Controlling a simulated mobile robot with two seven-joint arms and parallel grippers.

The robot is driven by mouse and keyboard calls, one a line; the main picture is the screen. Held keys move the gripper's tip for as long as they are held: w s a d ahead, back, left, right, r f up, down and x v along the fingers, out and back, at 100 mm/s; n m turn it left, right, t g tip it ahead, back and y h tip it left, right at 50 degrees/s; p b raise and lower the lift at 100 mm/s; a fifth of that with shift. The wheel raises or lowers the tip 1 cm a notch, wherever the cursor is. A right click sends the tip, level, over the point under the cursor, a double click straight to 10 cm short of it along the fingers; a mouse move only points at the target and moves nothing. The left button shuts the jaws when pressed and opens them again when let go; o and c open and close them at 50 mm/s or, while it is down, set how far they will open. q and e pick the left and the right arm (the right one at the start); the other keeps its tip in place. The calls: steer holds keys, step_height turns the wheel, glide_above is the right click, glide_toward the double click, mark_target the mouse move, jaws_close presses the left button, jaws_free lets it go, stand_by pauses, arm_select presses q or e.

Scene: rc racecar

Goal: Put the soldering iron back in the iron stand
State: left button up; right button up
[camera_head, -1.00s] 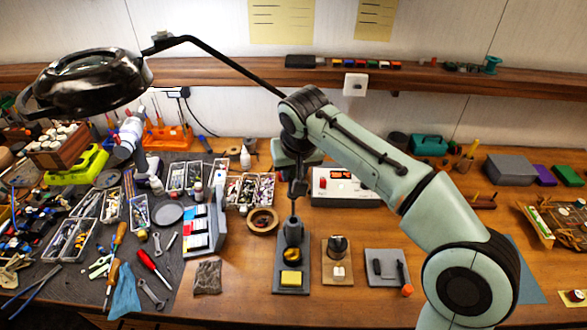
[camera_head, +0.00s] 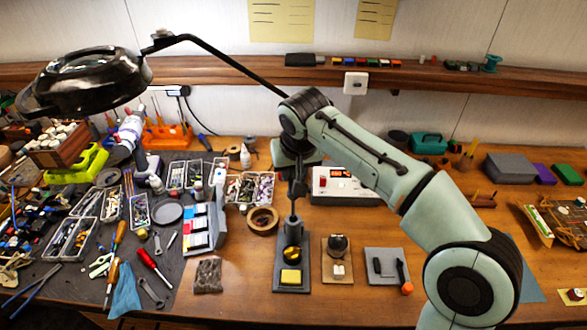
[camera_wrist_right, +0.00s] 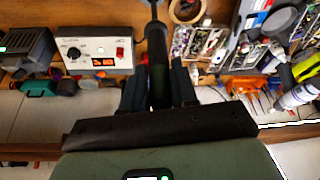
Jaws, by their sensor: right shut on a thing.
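The soldering iron (camera_head: 293,204) hangs upright, held by my right gripper (camera_head: 297,187) at its dark handle. In the right wrist view the black handle (camera_wrist_right: 158,62) sits between the two dark fingers of the gripper (camera_wrist_right: 162,88), which are shut on it. The iron stand (camera_head: 278,266) is a grey base with a yellow sponge and a dark round holder, directly below the gripper. The iron's lower end lines up with the top of the holder. I cannot tell whether the tip is inside it or just above. My left gripper is not in view.
A white soldering station (camera_head: 347,193) stands behind the stand. A tape roll (camera_head: 262,220) and a grey rack (camera_head: 203,228) are to its left. A brown board (camera_head: 337,272) and a grey pad (camera_head: 387,283) are to its right. A magnifier lamp (camera_head: 85,80) hangs at upper left.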

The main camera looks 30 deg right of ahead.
mark_target(294, 198)
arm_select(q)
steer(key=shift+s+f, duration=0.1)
arm_select(e)
steer(key=shift+f, duration=0.15)
steer(key=shift+f+b, duration=1.2)
steer(key=shift+f, duration=0.85)
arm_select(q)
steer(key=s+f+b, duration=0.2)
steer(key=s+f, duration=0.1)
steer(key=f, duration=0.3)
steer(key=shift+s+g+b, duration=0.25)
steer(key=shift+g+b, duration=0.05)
arm_select(e)
steer(key=shift+f, duration=2.3)
steer(key=o, duration=1.5)
steer(key=shift+c, duration=0.2)
steer(key=shift+r, duration=0.1)
